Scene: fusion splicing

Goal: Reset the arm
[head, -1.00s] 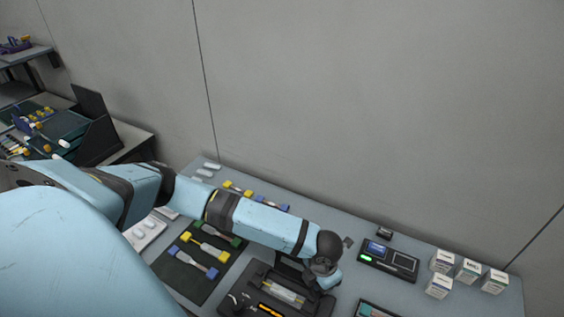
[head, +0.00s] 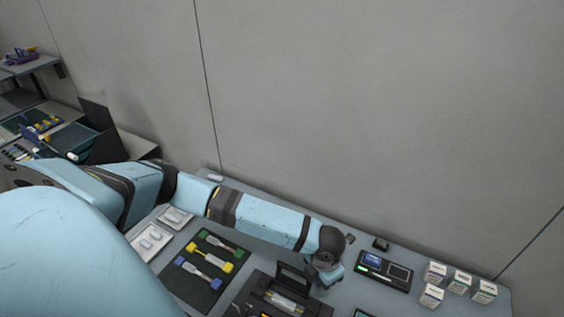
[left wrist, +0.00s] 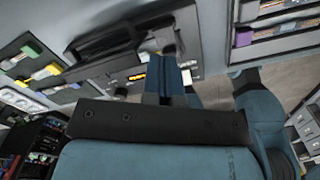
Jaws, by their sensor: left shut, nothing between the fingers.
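My left arm (head: 265,220) reaches in from the left over the workbench. Its wrist (head: 325,265) is above the bench, beside the black fusion splicer (head: 285,295). In the head view, the wrist hides the fingertips. In the left wrist view my left gripper (left wrist: 168,65) is shut and empty, in front of the splicer (left wrist: 115,60), which has a lit orange display. I cannot tell how far above it the fingers are. My right gripper is in neither view.
A black mat (head: 172,276) holds green, yellow and blue fibre holders. White trays (head: 150,243) lie to its left. A device with a screen (head: 385,270) and several small white boxes (head: 460,280) are at the right. The grey wall stands behind the bench.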

